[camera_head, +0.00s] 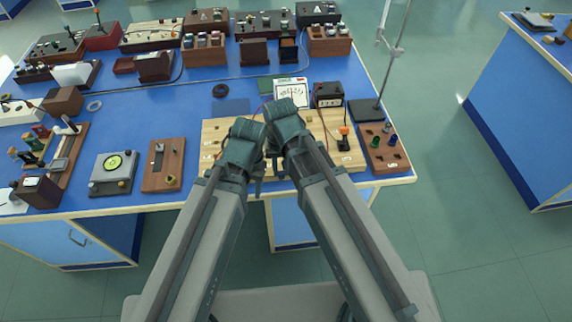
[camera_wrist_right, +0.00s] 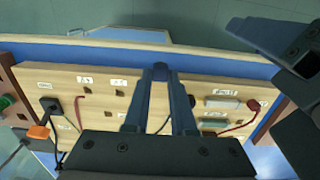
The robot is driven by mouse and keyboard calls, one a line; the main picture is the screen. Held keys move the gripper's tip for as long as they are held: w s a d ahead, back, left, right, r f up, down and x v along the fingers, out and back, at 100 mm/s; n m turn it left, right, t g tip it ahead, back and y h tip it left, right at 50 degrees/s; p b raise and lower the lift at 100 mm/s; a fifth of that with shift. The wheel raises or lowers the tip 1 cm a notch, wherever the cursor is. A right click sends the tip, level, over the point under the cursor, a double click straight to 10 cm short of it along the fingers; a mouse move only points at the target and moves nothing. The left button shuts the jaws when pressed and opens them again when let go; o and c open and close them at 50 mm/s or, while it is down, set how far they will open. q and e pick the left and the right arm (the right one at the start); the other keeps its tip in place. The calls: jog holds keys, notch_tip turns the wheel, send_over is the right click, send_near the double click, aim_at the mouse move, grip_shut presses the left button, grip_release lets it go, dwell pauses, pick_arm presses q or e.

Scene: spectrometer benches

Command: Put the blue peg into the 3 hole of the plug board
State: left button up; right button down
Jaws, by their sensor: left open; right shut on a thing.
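The plug board is a light wooden plate (camera_head: 348,158) with small white labels, too small to read surely; it also fills the middle of the wrist view (camera_wrist_right: 60,85). My right gripper (camera_wrist_right: 160,75) is shut on a blue peg (camera_wrist_right: 160,70), whose top shows between the fingertips. It is over the board's near part. Whether the peg's lower end touches the board or a hole is hidden. In the head view the arms hide the peg and the board's middle. My left gripper (camera_head: 258,185) is open beside it, at the board's near edge.
A brown peg tray (camera_head: 398,163) with coloured pegs stands right of the board. An orange-topped plug (camera_head: 344,131), a black meter box (camera_head: 327,94) and wires are on or near the board. A stand base (camera_head: 366,111) is behind the tray. My two wrists nearly touch.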

aim_at(281, 171)
jog(key=shift+r, duration=0.2)
jog(key=shift+r+p, duration=1.35)
jog(key=shift+p, duration=0.2)
jog(key=w+d+f+b, duration=0.1)
jog(key=w+d, duration=0.6)
jog(key=w, duration=0.1)
jog(key=shift+w, duration=0.15)
jog(key=shift+f, duration=0.2)
jog(key=shift+f+b, duration=3.2)
jog(key=shift+b, duration=0.15)
